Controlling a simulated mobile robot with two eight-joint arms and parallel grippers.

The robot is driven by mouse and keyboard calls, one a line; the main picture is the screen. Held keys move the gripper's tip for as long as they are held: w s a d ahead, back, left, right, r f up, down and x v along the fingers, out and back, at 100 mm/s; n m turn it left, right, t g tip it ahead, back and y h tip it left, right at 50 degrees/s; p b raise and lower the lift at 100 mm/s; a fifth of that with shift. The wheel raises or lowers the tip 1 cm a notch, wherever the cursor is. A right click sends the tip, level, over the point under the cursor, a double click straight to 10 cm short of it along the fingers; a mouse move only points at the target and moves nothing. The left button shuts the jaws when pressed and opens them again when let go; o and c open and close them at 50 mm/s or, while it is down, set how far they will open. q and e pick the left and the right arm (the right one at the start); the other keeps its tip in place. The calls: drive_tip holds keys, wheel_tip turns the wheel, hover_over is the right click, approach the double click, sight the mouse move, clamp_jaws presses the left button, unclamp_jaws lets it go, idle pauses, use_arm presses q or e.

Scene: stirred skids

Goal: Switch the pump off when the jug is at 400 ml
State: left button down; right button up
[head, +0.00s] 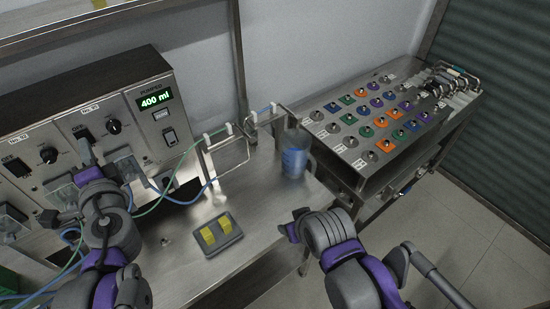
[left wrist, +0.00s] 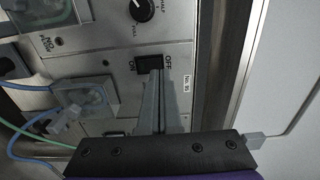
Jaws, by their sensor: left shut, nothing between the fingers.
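The pump panel's green display (head: 155,101) reads 400 ml. The clear jug (head: 295,155) stands on the steel bench under a bent outlet tube and holds blue liquid. My left gripper (head: 86,150) is shut and empty, held up to the panel at the middle pump's switch. In the left wrist view its shut fingers (left wrist: 156,76) point at the black rocker switch (left wrist: 148,63), marked OFF and ON. The fingertips overlap the switch's edge; I cannot tell whether they press it. My right gripper (head: 290,229) is over the bench's front edge, its jaws unclear.
Another pump switch (head: 15,167) is at the panel's left. Green and blue hoses loop between panel and jug. A steel stand (head: 345,165) with rows of coloured knobs is at the right, above open floor.

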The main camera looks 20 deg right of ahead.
use_arm(q)
drive_tip(key=v, duration=0.4)
drive_tip(key=shift+s, duration=0.35)
idle(0.3)
drive_tip(key=s+a+f+n+g+y, duration=0.1)
drive_tip(key=s+a+f+n+g, duration=0.2)
drive_tip(key=f+n, duration=0.25)
drive_tip(key=s+a+f+n+g, duration=0.3)
drive_tip(key=f+n+g, duration=0.1)
drive_tip(key=f, duration=0.3)
drive_tip(key=s+d+f+n+g+h, duration=0.4)
drive_tip(key=s+d+f+n+h, duration=0.1)
drive_tip(key=f, duration=0.6)
drive_tip(key=s+d+h, duration=0.1)
drive_tip(key=s+d, duration=0.1)
drive_tip(key=shift+s+d, duration=0.25)
drive_tip(key=shift+s, duration=0.05)
